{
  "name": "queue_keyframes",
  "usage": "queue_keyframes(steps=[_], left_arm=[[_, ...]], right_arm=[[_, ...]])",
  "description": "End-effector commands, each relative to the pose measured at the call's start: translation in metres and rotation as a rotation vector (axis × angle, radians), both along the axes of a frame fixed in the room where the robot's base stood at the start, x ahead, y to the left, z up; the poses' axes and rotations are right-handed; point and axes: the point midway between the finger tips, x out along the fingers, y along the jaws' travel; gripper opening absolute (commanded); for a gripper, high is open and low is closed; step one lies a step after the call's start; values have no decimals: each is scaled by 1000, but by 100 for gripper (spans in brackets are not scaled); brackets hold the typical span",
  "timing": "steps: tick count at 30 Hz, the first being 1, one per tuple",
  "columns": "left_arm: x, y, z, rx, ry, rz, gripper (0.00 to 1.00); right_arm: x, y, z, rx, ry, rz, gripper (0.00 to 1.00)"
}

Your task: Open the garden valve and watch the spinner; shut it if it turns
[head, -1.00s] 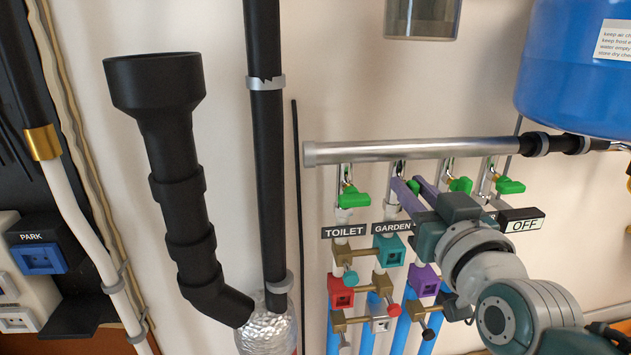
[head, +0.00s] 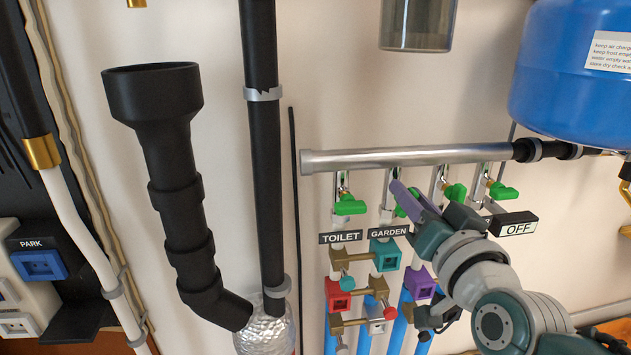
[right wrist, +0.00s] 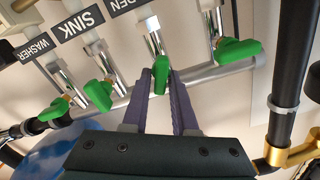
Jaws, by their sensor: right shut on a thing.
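The garden valve's green handle (head: 407,204) hangs under the metal manifold pipe (head: 400,156), second from left, above the GARDEN label (head: 388,233). My right gripper (head: 404,197) has its purple fingers closed on this handle. In the right wrist view, the green handle (right wrist: 160,76) sits between the two fingers (right wrist: 160,88). It looks narrow there, while the neighbouring handles show broadside. Part of it is hidden by the fingers in the head view. I cannot make out a spinner in either view. My left gripper is not in view.
Other green handles flank it: the toilet one (head: 349,205) to the left, two more to the right. An OFF sign (head: 516,228) is close to my right wrist. A blue tank (head: 570,80) hangs upper right. Coloured blocks and small taps crowd below.

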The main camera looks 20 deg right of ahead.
Motion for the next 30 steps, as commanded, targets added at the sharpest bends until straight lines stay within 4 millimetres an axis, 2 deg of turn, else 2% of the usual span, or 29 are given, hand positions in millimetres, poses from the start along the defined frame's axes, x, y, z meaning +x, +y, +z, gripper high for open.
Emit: queue_keyframes(steps=[13, 30], left_arm=[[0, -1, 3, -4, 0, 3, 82], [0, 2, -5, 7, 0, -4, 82]], right_arm=[[-1, -3, -4, 415, -98, 1, 0], [-1, -6, -9, 905, -217, 1, 0]])
